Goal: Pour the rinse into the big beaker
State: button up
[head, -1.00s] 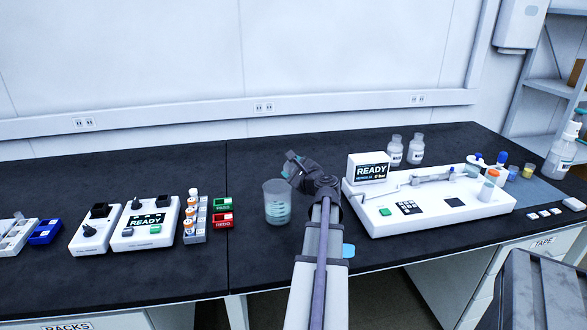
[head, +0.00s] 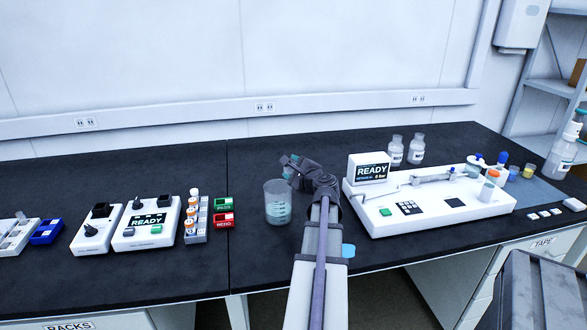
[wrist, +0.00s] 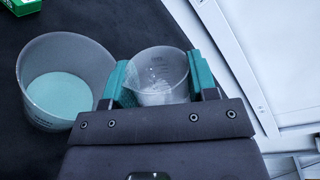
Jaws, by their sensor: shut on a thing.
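The big beaker (head: 277,207) stands upright on the black bench, left of my arm. It is clear with graduation marks, and in the wrist view the big beaker (wrist: 60,85) shows pale teal liquid in its bottom. My gripper (head: 296,170) is above and just right of its rim. In the wrist view the teal fingers of my gripper (wrist: 160,85) are shut on a small clear beaker (wrist: 158,65) with graduation marks. The small beaker is beside the big beaker's rim; in the head view it is small and partly hidden by my gripper. I cannot tell how much liquid it holds.
A white instrument with a READY screen (head: 371,172) stands close on the right. Two bottles (head: 406,150) stand behind it. Left of the big beaker are green and red boxes (head: 223,213), a vial rack (head: 197,222) and another white device (head: 146,228). Bench behind the beaker is clear.

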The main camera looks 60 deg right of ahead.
jog(key=shift+a+n, duration=0.1)
jog(key=shift+n, duration=0.4)
jog(key=shift+w+a+n, duration=0.1)
jog(key=shift+n, duration=0.4)
jog(key=shift+a+n, duration=0.1)
jog(key=shift+n, duration=0.4)
jog(key=shift+w+a+n+h, duration=0.1)
jog(key=shift+n+h, duration=0.2)
jog(key=shift+n, duration=0.2)
